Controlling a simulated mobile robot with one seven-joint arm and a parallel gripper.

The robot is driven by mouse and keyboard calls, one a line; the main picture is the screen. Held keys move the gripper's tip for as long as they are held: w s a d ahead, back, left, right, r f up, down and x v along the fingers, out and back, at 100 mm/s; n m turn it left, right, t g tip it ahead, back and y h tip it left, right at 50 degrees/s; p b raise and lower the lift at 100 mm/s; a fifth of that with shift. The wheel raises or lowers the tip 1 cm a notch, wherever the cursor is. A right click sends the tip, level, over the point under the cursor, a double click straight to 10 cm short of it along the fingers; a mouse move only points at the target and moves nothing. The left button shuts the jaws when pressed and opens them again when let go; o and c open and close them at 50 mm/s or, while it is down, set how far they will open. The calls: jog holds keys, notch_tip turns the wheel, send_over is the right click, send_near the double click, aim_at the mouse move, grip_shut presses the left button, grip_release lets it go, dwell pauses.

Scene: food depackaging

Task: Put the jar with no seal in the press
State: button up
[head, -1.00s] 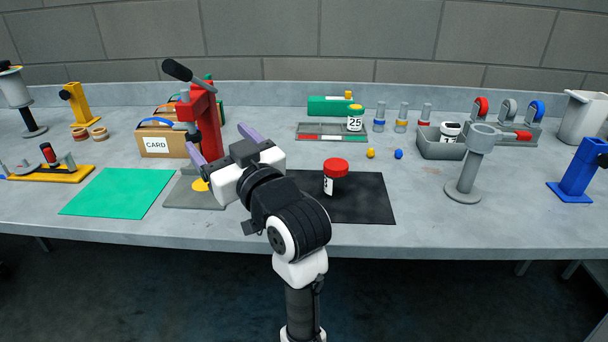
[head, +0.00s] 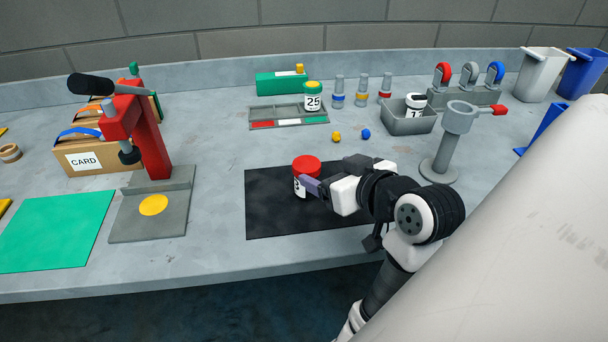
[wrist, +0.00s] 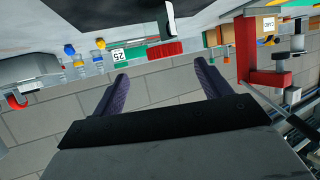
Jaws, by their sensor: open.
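A white jar with a red lid (head: 306,165) stands upright on the black mat (head: 265,210); its label is partly hidden. My gripper (head: 308,185) is open at its right front side, one purple finger overlapping it in the picture; contact cannot be told. In the wrist view, the red lid (wrist: 165,48) shows beyond the open fingers (wrist: 162,70). Jar 25 (head: 313,97), with a yellow and green top, stands at the grey tray. Another white jar (head: 415,102) with a dark band sits in the grey bin. Seals cannot be made out. The red press (head: 150,140) has a black lever and a yellow disc on its base.
A green mat (head: 50,230) lies left of the press, with CARD boxes (head: 100,155) behind. A grey stand (head: 440,150) with a red handle is right of the black mat. A yellow ball (head: 336,136) and a blue ball (head: 366,133) lie behind it. Bench between press and mat is clear.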

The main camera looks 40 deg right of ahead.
aim_at(302, 165)
jog(key=x, duration=0.4)
jog(key=shift+w+f, duration=0.1)
jog(key=shift+w, duration=0.25)
jog(key=shift+a+f+p+x, duration=0.15)
jog(key=shift+p+x, duration=0.45)
jog(key=shift+x, duration=0.7)
jog(key=shift+a+f+p+x, duration=0.15)
jog(key=shift+p+x, duration=0.45)
jog(key=shift+x, duration=0.7)
jog(key=shift+r, duration=0.1)
jog(key=c, duration=1.2)
